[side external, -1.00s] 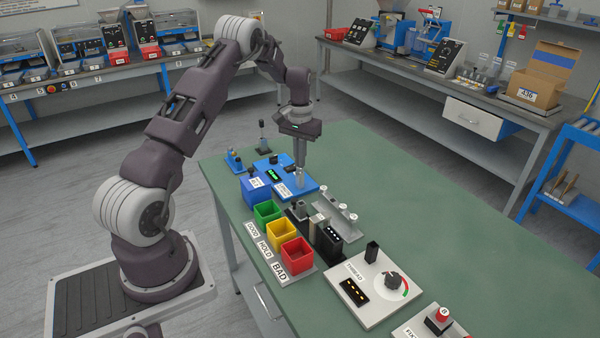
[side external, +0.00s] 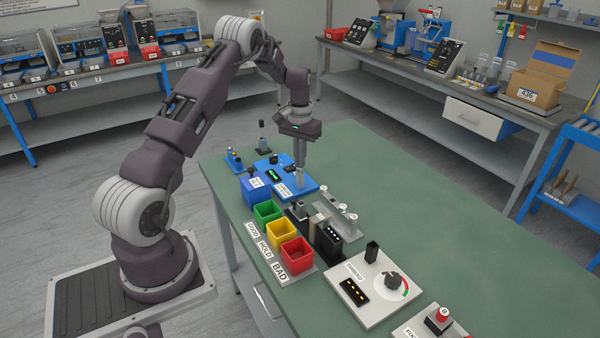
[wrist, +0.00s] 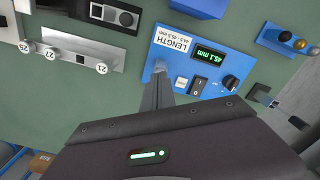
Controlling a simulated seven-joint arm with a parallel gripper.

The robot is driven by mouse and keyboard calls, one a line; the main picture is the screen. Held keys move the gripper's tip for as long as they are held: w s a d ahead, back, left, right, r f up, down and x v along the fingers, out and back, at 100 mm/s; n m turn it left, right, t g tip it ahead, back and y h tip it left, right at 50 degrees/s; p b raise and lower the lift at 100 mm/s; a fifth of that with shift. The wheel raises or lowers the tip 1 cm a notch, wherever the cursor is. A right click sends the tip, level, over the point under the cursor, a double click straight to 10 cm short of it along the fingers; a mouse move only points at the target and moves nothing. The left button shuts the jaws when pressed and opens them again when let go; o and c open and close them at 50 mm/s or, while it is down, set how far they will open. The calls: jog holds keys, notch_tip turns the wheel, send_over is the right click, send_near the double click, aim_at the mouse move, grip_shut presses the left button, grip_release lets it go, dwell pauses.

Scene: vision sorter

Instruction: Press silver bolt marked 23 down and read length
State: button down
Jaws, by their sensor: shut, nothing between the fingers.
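The blue length gauge (side external: 308,188) stands at the far left of the green table. In the wrist view its panel (wrist: 215,78) carries a LENGTH label reading 44.5 - 45.5 mm. Its green display (wrist: 209,56) reads 45.1 mm. A silver bolt (side external: 300,178) stands upright on the gauge under my gripper (side external: 300,165); its number is not readable. My gripper's fingers are shut, pointing down directly above the bolt, and seem to touch its top. In the wrist view the shut fingertips (wrist: 161,72) are over the gauge's edge and the bolt is hidden.
A grey rack (wrist: 88,50) holds bolts marked 25, 27 and 21. Blue, green (side external: 267,211), yellow (side external: 281,235) and red (side external: 297,256) bins line the table's left edge. A thread station (side external: 375,290) stands nearer. The table's right side is clear.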

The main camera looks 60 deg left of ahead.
notch_tip(320, 180, up, 8)
jog(key=shift+f, duration=0.25)
dwell(0.4)
dwell(1.0)
jog(key=s+d+r+m+t, duration=0.15)
jog(key=s+d+r, duration=0.25)
jog(key=d+r, duration=0.55)
jog(key=s+d+r+m+t, duration=0.15)
jog(key=s+d+r, duration=0.35)
jog(key=d+r, duration=0.5)
jog(key=s+d+f+m+t, duration=0.1)
jog(key=s+d, duration=0.5)
jog(key=s, duration=0.3)
jog(key=s+d+f+m+t, duration=0.1)
jog(key=s+d, duration=0.4)
jog(key=s, duration=0.5)
jog(key=shift+d+f+m+t, duration=0.3)
jog(key=shift+d+f+m, duration=0.05)
jog(key=shift+f+m, duration=0.15)
jog(key=c, duration=2.1)
grip_release()
jog(key=shift+w, duration=0.1)
